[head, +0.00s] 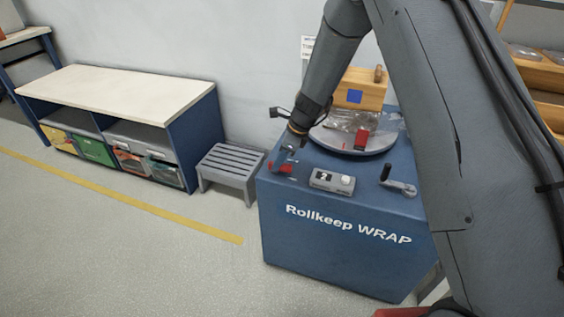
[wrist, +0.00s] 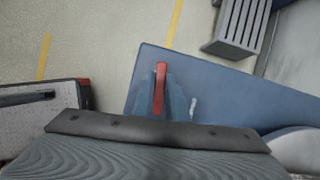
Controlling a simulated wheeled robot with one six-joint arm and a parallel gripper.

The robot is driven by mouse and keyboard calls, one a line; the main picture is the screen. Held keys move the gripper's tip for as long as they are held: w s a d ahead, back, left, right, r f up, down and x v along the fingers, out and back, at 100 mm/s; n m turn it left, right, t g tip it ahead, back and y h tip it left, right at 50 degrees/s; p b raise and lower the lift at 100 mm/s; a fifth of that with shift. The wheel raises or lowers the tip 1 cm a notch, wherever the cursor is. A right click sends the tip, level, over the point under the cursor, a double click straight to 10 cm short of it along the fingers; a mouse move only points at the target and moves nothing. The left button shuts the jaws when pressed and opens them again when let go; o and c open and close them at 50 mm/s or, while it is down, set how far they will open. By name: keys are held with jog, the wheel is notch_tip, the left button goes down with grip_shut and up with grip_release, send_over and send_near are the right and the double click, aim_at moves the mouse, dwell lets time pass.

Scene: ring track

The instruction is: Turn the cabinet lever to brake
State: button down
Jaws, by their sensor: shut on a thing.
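The blue cabinet (head: 330,238) reads "Rollkeep WRAP" on its front. Its red lever (head: 280,168) is at the left end of the top. In the wrist view the red lever (wrist: 161,88) points almost straight up the picture, over the cabinet top (wrist: 225,92). My gripper (head: 286,160) reaches down to the lever from above and is shut on it. Its fingers hide part of the lever's lower end and pivot. A small pale mark (wrist: 193,106) lies right of the lever in the wrist view. No brake wording is readable.
A grey control box (head: 331,181) and a black-knobbed crank (head: 398,186) stand on the cabinet, right of the lever. Behind them is a round turntable (head: 340,141) bearing a wrapped load. A grey step stool (head: 230,168) and a bench (head: 120,92) stand left. The front floor is clear.

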jog(key=n, duration=0.1)
jog(key=n+g, duration=0.1)
jog(key=n, duration=0.1)
jog(key=shift+a+f+n, duration=0.1)
jog(key=shift+a+n, duration=0.15)
jog(key=shift+n, duration=0.05)
jog(key=n, duration=0.1)
jog(key=n+g+b, duration=0.1)
jog(key=n, duration=0.1)
jog(key=n+g+b, duration=0.1)
jog(key=shift+w+n, duration=0.25)
jog(key=shift+n, duration=0.05)
jog(key=n+b, duration=0.1)
jog(key=n, duration=0.1)
jog(key=n+g+h, duration=0.1)
jog(key=n, duration=0.1)
jog(key=shift+w+a+f+g+h+b, duration=0.1)
jog(key=shift+w+a+g+h+b, duration=0.05)
jog(key=shift+g+h+b, duration=0.2)
jog(key=shift+a+n+g+h+b, duration=0.1)
jog(key=shift+n+g+h+b, duration=0.2)
jog(key=shift+n, duration=0.75)
jog(key=shift+n+g+h+b, duration=0.1)
jog(key=shift+n+h+b, duration=0.3)
jog(key=shift+n, duration=0.65)
jog(key=c, duration=1.8)
grip_release()
jog(key=shift+o, duration=0.2)
jog(key=shift+w, duration=0.15)
jog(key=shift+r, duration=0.2)
